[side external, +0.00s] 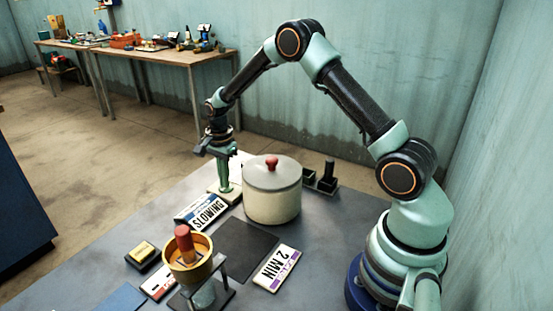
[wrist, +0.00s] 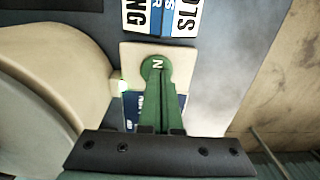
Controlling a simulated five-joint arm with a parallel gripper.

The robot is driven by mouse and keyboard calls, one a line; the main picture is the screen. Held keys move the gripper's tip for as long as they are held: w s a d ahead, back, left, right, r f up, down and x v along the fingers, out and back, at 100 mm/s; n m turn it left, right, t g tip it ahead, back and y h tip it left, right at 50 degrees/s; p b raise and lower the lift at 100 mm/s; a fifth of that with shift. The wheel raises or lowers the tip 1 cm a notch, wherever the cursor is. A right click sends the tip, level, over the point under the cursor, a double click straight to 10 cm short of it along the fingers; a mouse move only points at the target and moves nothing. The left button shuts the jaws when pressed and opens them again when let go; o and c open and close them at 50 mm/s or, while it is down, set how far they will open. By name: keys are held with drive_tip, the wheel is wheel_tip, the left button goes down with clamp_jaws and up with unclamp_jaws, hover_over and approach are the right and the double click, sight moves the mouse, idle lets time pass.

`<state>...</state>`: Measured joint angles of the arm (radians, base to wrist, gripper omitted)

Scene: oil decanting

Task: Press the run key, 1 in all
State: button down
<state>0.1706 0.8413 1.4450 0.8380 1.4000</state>
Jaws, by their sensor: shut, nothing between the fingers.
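The run key is a round green button (wrist: 157,64) on a cream base (wrist: 131,53) in the wrist view; only an "N" of its lettering shows. In the side external view its cream base (side external: 232,196) stands on the grey table, left of the pot. My gripper (side external: 222,190) is shut and empty, pointing straight down over the key. In the wrist view the gripper's green fingers (wrist: 158,82) cover the near part of the button. I cannot tell whether the tips touch it or whether it is pushed down.
A cream pot (side external: 272,205) with a red-knobbed lid stands close beside the key. A lettered plate (side external: 202,212) lies in front. A black mat (side external: 243,248), a "2 MIN" plate (side external: 277,268), a gold cup (side external: 187,267) and a black-yellow block (side external: 143,254) lie nearer the camera.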

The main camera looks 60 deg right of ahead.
wheel_tip(320, 180, up, 13)
drive_tip(key=shift+r, duration=0.2)
idle(0.5)
drive_tip(key=shift+r, duration=0.1)
